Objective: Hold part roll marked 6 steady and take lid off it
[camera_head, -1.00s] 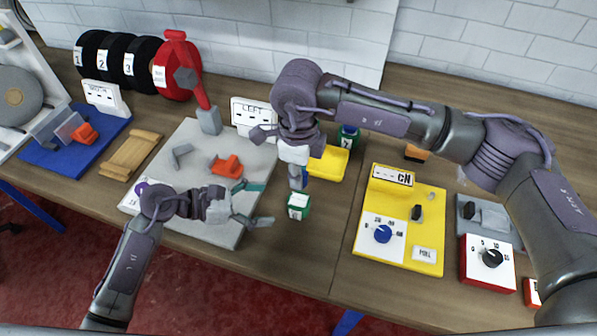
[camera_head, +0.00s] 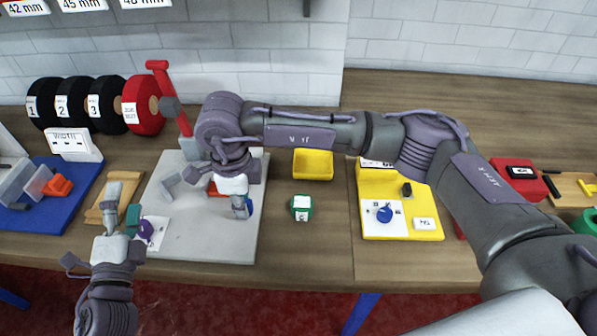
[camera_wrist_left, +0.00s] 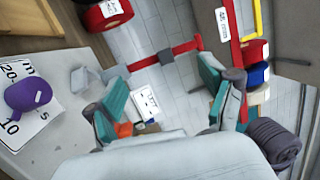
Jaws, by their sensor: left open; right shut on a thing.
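A small green part roll (camera_head: 301,207) with a white label on top stands upright on the bare wood between the grey board (camera_head: 205,247) and the yellow panel (camera_head: 402,230). I cannot read its mark surely. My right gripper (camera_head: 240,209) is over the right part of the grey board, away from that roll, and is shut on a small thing. Only a blue bit of it shows, so I cannot tell what it is. My left gripper (camera_head: 121,212) is open and empty at the board's left edge; its spread teal fingers also show in the left wrist view (camera_wrist_left: 165,105).
A purple knob (camera_head: 145,229) on a white dial card is close to my left gripper. A red lever (camera_head: 166,90), black rolls (camera_head: 74,103) and a yellow tray (camera_head: 313,164) stand behind. My right arm crosses above the table.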

